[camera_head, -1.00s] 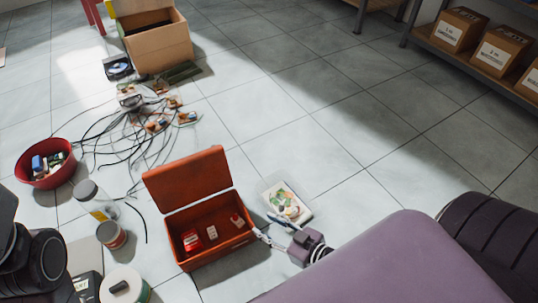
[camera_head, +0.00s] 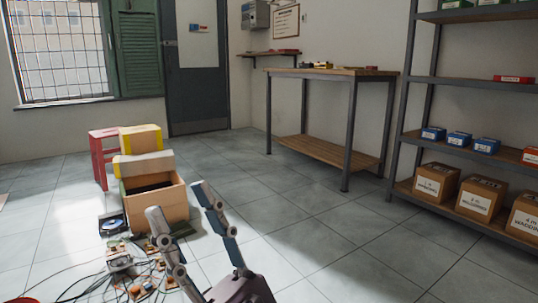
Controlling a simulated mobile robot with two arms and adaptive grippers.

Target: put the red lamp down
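My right gripper (camera_head: 179,200) is raised in the lower middle of the head view. Its two fingers stand apart and point up and away, with nothing seen between them. I cannot make out a red lamp in this view. The red toolbox and the small red things in it are out of frame. My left gripper is not in view.
A cardboard box (camera_head: 160,206), a red stool (camera_head: 97,160) and loose electronics with cables (camera_head: 120,264) are on the floor at left. A workbench (camera_head: 330,72) stands at the back and shelving (camera_head: 465,83) at right. The middle floor is clear.

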